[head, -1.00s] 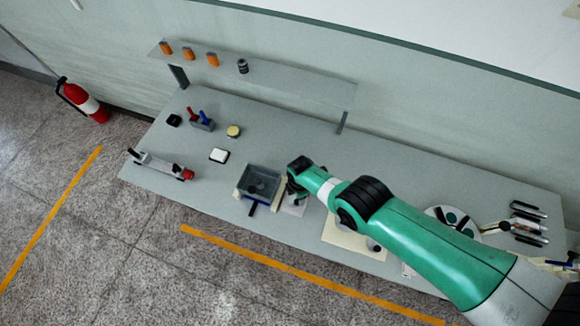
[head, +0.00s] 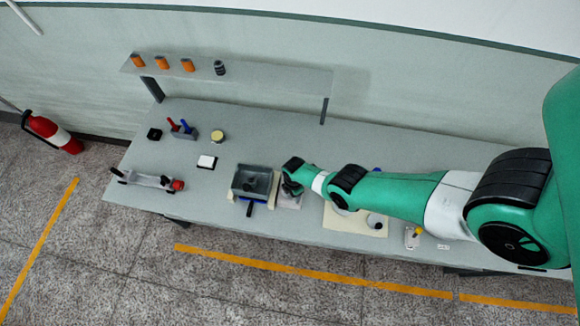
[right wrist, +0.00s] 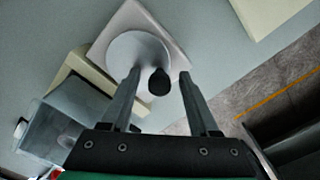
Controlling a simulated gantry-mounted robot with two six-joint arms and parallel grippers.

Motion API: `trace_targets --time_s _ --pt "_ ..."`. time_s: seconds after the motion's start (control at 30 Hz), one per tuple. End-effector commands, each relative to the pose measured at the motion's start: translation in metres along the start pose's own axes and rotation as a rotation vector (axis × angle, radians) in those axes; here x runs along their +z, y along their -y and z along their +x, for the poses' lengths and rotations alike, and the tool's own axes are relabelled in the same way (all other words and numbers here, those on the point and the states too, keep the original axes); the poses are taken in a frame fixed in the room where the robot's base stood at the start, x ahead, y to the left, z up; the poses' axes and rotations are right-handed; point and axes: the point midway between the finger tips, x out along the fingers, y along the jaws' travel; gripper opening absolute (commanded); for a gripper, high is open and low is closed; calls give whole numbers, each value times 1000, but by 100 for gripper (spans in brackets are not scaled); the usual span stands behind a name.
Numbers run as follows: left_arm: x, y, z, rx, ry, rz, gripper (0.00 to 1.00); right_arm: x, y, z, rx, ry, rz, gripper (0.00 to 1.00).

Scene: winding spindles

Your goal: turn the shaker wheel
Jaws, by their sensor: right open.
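The shaker wheel (right wrist: 137,58) is a pale round disc with a dark knob (right wrist: 158,82) standing on it, on a light square base (right wrist: 176,42). My right gripper (right wrist: 158,76) is open, with one finger on each side of the knob in the right wrist view; whether either finger touches it I cannot tell. In the head view my right gripper (head: 291,187) hides most of the wheel; part of the light base (head: 289,202) shows below it. My left gripper is not in view.
On the bench (head: 240,225) stand a white block (head: 207,162), a pen holder (head: 183,133), a yellow-topped jar (head: 217,137) and a red-ended device (head: 150,180). A shelf (head: 270,78) runs along the back. A cream board (head: 352,222) lies under my right arm.

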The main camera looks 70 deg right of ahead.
Motion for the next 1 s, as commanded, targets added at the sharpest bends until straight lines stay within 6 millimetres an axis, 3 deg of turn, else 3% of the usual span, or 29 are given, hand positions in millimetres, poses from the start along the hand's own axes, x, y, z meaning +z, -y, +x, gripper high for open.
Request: trace_targets --time_s 0.2,0.23,0.57,1.0 --pt "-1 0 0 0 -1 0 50 0 0 -1 0 0 0 61" --pt "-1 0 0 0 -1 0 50 0 0 -1 0 0 0 58" --pt "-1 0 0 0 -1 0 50 0 0 -1 0 0 0 0" --pt "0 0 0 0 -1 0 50 -2 0 0 0 0 34 0"
